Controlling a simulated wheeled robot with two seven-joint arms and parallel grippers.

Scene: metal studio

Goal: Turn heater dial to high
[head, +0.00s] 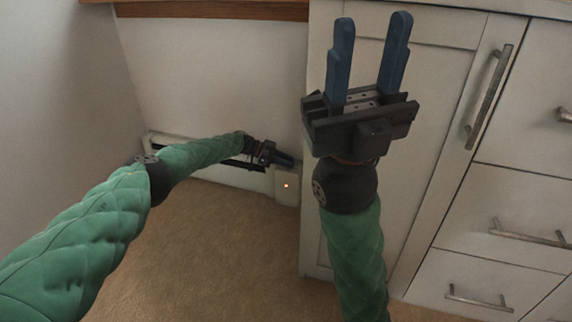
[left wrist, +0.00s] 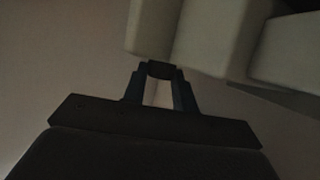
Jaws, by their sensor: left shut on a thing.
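The heater (head: 285,187) is a low white baseboard unit along the wall, with a small orange light at its right end. My left gripper (head: 288,161) reaches the top of that right end. In the left wrist view, the left gripper (left wrist: 160,78) is shut on a small dark dial (left wrist: 161,69), which sits between its fingertips against the pale heater casing (left wrist: 210,35). The dial is hidden by the gripper in the head view, and its setting cannot be read. My right gripper (head: 368,55) is open and empty, pointing up in front of the cabinet.
A white cabinet (head: 420,130) with a door and drawers with metal handles stands right of the heater, close to my left gripper. A wall is at the left. The carpet (head: 210,250) in front of the heater is clear.

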